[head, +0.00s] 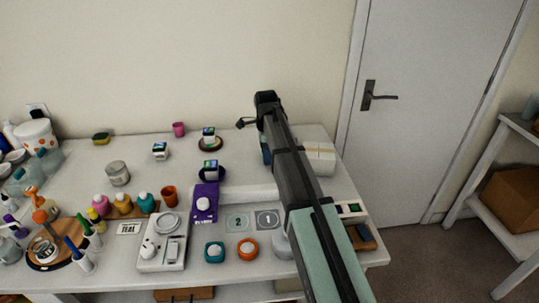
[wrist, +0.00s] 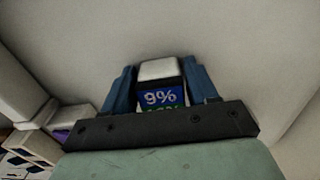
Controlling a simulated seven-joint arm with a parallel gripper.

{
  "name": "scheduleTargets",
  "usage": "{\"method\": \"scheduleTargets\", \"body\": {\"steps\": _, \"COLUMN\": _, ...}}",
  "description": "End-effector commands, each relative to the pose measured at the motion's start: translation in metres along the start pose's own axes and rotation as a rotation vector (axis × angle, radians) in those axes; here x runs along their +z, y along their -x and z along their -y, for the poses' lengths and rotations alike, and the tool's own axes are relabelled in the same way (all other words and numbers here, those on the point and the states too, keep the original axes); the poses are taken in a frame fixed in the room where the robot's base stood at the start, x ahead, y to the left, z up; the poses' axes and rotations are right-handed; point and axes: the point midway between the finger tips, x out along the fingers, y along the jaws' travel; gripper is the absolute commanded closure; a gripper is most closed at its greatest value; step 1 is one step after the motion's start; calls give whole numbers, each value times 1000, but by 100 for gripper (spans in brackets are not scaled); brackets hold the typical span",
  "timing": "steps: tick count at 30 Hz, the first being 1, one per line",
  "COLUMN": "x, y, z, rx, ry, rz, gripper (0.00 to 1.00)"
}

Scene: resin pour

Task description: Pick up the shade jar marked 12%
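A small jar (wrist: 158,69) with a white lid and a blue label sits between the two blue fingers of my gripper (wrist: 158,88) in the wrist view. Its label reads 9%, with green print below that is cut off. The fingers press close on both sides of it with no clear gap. In the head view my arm hides this jar; a blue finger (head: 265,152) shows at the back right of the table. Similar jars stand at a white spot (head: 160,151), on a dark coaster (head: 208,135) and behind the purple device (head: 211,168). Their marks are too small to read.
A pale box (head: 319,158) stands right of my arm. A purple device (head: 204,203), white scale (head: 163,247), teal pot (head: 214,252) and orange pot (head: 248,248) fill the front. Bottles crowd the left. The back middle has some free tabletop.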

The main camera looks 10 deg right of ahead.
Motion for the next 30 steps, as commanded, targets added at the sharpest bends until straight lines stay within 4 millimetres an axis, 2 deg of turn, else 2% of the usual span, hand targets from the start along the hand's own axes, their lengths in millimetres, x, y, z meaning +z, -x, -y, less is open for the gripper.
{"method": "scheduleTargets", "body": {"steps": 2, "x": 0, "y": 0, "z": 0, "rx": 0, "ry": 0, "rz": 0, "gripper": 50}}
{"method": "scheduleTargets", "body": {"steps": 12, "x": 0, "y": 0, "z": 0, "rx": 0, "ry": 0, "rz": 0, "gripper": 82}}
{"method": "scheduleTargets", "body": {"steps": 22, "x": 0, "y": 6, "z": 1, "rx": -1, "ry": 0, "rz": 0, "gripper": 82}}
{"method": "scheduleTargets", "body": {"steps": 30, "x": 0, "y": 46, "z": 2, "rx": -3, "ry": 0, "rz": 0, "gripper": 82}}
